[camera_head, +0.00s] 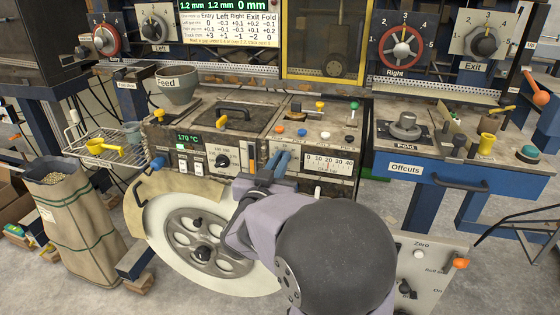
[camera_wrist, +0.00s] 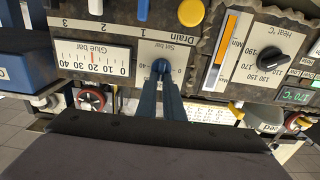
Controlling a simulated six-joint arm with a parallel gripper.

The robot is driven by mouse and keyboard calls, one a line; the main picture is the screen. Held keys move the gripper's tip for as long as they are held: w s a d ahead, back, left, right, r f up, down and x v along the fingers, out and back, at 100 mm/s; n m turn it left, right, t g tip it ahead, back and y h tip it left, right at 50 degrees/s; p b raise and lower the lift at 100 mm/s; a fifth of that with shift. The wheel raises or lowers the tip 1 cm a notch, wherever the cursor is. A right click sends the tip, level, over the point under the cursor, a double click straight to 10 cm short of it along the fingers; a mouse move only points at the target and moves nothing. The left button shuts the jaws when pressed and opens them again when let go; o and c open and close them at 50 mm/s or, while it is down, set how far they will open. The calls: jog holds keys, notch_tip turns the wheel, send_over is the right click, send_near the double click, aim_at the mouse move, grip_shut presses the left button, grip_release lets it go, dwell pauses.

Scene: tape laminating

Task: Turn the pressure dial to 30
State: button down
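The pressure dial (camera_wrist: 160,66) is a small knob on a pale plate marked "Set bar", seen upside down in the wrist view. Its scale shows 0 on one side and 40 on the other. My gripper (camera_wrist: 161,75) has its two blue fingers close together at the knob, which they largely cover. The knob's pointer cannot be read. In the head view my gripper (camera_head: 282,160) reaches the panel and hides the dial. The "Glue bar" gauge (camera_wrist: 92,57) has a red needle near 20; it also shows in the head view (camera_head: 328,164).
The heater dial (camera_wrist: 271,58) stands beside the pressure dial. A yellow button (camera_wrist: 191,12) and a white button (camera_wrist: 95,6) are close by. The large reel (camera_head: 170,232) stands below the panel, left of my arm.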

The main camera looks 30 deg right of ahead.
dwell(0.4)
jog(key=shift+s+d+f+m+b, duration=0.1)
jog(key=shift+m+b, duration=1.1)
jog(key=shift+m, duration=0.25)
jog(key=shift+s+d+f+m+b, duration=0.1)
jog(key=shift+s+m+b, duration=0.05)
jog(key=shift+m+b, duration=1.2)
jog(key=shift+s+d+f+m+b, duration=0.1)
jog(key=shift+m+b, duration=0.95)
jog(key=shift+m, duration=0.55)
jog(key=c, duration=1.9)
grip_release()
jog(key=shift+o, duration=0.2)
jog(key=shift+r, duration=0.1)
jog(key=v, duration=0.7)
